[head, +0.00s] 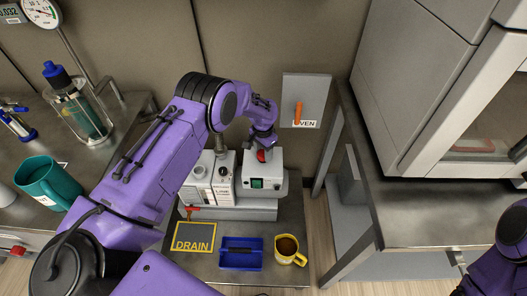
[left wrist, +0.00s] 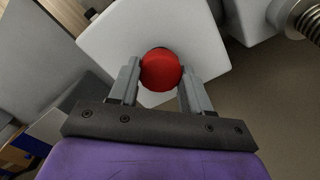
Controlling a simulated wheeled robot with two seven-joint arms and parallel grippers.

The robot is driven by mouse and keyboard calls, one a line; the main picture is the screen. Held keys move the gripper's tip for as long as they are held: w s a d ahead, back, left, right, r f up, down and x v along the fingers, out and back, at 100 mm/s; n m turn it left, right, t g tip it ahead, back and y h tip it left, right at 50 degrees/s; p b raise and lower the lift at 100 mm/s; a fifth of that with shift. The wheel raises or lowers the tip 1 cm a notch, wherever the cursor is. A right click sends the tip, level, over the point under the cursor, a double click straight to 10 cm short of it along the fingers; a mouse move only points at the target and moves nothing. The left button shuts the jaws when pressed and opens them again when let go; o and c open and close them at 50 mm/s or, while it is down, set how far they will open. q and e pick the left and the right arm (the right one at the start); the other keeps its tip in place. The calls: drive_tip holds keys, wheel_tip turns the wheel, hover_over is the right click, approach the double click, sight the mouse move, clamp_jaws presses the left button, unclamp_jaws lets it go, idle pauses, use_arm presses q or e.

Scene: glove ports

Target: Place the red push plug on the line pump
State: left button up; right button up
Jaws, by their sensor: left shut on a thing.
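The red push plug (head: 262,156) is between the fingers of my left gripper (head: 264,143). In the left wrist view, the red plug (left wrist: 161,69) shows as a round red end with a gripper finger close on each side. It is at the top of a white box (head: 262,180) with a green switch; I cannot tell whether it is seated or held just above. A second white box with a label that seems to read LINE (head: 221,190) stands just to its left. My right gripper is out of view; only part of that arm shows at the right edge.
A grey bench holds a DRAIN sign (head: 194,237), a blue tray (head: 241,261) and a yellow mug (head: 289,252). A panel with an orange handle (head: 298,113) stands behind. A teal mug (head: 45,181) is on the left counter. A steel counter (head: 420,225) is at right.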

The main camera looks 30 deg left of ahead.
sight(263, 154)
use_arm(q)
drive_tip(key=shift+f, duration=0.15)
drive_tip(key=o, duration=1)
drive_tip(key=shift+o, duration=0.2)
wheel_tip(263, 154, up, 12)
drive_tip(key=shift+r, duration=0.2)
drive_tip(key=shift+f, duration=0.1)
